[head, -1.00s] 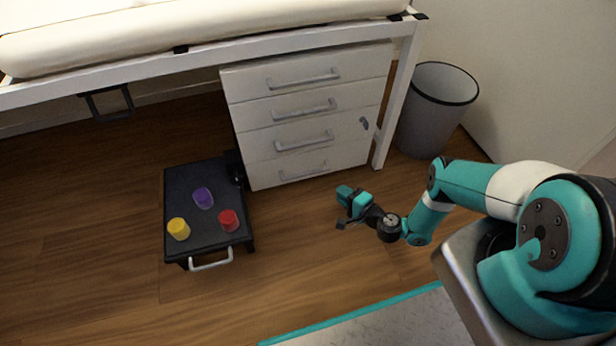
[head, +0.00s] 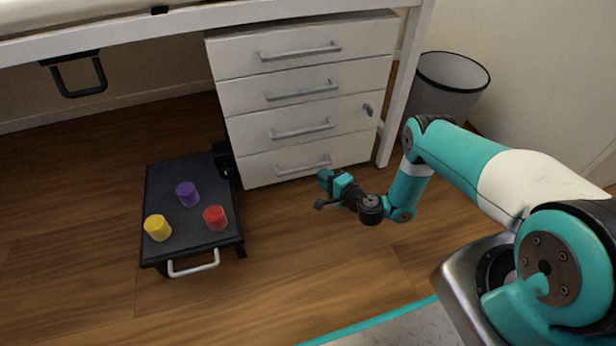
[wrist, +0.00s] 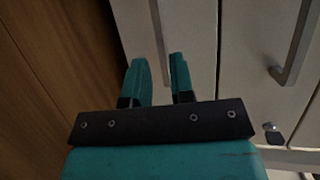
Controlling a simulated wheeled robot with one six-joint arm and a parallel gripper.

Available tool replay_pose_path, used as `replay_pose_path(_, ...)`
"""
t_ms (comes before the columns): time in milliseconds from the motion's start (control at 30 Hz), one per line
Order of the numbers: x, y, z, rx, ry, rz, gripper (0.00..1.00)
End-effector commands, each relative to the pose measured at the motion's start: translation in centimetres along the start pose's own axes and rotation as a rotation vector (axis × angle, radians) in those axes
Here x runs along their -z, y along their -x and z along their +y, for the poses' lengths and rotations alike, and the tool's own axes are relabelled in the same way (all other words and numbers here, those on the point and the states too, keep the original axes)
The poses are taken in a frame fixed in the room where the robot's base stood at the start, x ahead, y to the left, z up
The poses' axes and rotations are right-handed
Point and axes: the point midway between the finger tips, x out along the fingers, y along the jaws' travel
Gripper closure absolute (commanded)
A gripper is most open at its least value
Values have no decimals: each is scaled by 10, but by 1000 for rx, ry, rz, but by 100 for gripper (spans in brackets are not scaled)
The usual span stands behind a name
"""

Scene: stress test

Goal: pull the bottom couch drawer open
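A white drawer unit stands under the couch with its drawers shut. The bottom drawer (head: 258,171) is just above the floor and has a grey bar handle (head: 302,167). My gripper (head: 322,180) is low in front of that drawer, near the right end of its handle. In the wrist view my gripper (wrist: 160,75) is open, with two teal fingers apart. The handle (wrist: 158,40) runs vertically there and its near end shows between the fingers. I see no contact, and cannot tell whether the fingertips reach around the bar.
A black low platform (head: 160,185) with yellow, purple and red cups stands left of the drawers. A grey bin (head: 440,95) stands right, behind the couch leg (head: 404,85). The third drawer's handle (wrist: 297,45) and a lock (wrist: 272,132) lie right in the wrist view. Floor in front is clear.

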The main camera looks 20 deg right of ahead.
Motion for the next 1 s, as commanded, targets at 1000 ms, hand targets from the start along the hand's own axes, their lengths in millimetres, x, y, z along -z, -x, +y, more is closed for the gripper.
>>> replay_pose_path(1000,-2,-78,0,1,1,-1,78)
